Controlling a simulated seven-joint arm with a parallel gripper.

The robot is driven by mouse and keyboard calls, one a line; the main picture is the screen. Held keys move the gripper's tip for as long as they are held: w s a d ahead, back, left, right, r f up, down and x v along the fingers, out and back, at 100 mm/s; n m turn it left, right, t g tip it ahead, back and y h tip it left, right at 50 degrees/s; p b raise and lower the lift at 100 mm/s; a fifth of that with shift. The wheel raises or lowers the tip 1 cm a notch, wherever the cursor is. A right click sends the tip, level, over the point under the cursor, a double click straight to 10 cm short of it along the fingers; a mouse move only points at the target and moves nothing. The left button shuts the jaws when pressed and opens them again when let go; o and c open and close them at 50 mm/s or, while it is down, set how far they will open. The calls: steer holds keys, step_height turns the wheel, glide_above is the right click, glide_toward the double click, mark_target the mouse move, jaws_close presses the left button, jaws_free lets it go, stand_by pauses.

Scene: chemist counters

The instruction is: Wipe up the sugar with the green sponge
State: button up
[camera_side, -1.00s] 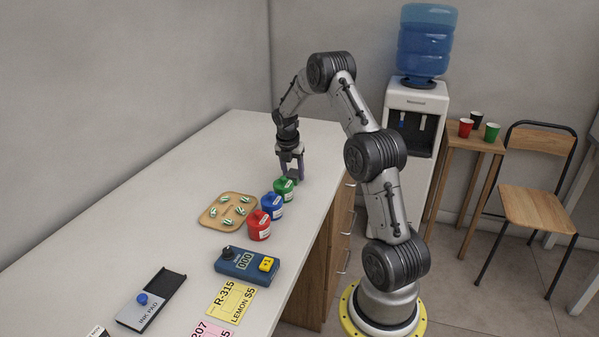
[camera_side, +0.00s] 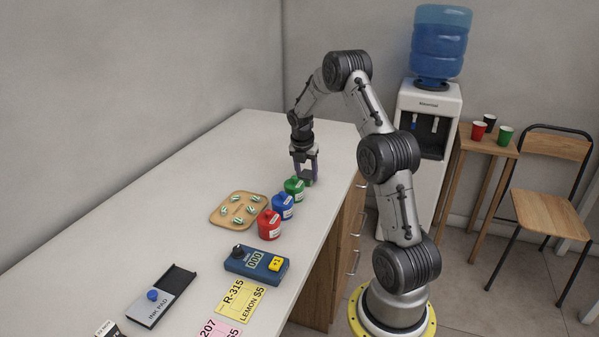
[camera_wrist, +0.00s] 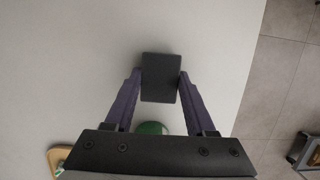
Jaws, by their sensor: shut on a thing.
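My gripper (camera_side: 305,178) is over the far part of the white counter (camera_side: 240,135), just behind the green pot (camera_side: 294,188). In the wrist view its purple fingers (camera_wrist: 160,84) are closed on the two sides of a dark grey rectangular block (camera_wrist: 160,70). I cannot tell whether the block touches the counter. No green sponge and no sugar can be made out in either view.
Blue (camera_side: 283,207) and red (camera_side: 269,225) pots stand in line with the green one. A wooden tray (camera_side: 217,220) with small wrapped pieces, a counter device (camera_side: 256,262), an ink pad (camera_side: 162,296) and paper tags lie nearer. The counter left of the gripper is clear.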

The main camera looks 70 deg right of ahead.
steer(key=shift+s, duration=0.9)
steer(key=shift+s+a, duration=0.2)
steer(key=shift+s, duration=0.05)
steer(key=shift+a, duration=0.4)
steer(key=shift+w, duration=3.55)
steer(key=shift+s, duration=3.6)
steer(key=shift+w+d+r, duration=0.1)
steer(key=shift+w+r, duration=0.05)
steer(key=shift+r, duration=3.9)
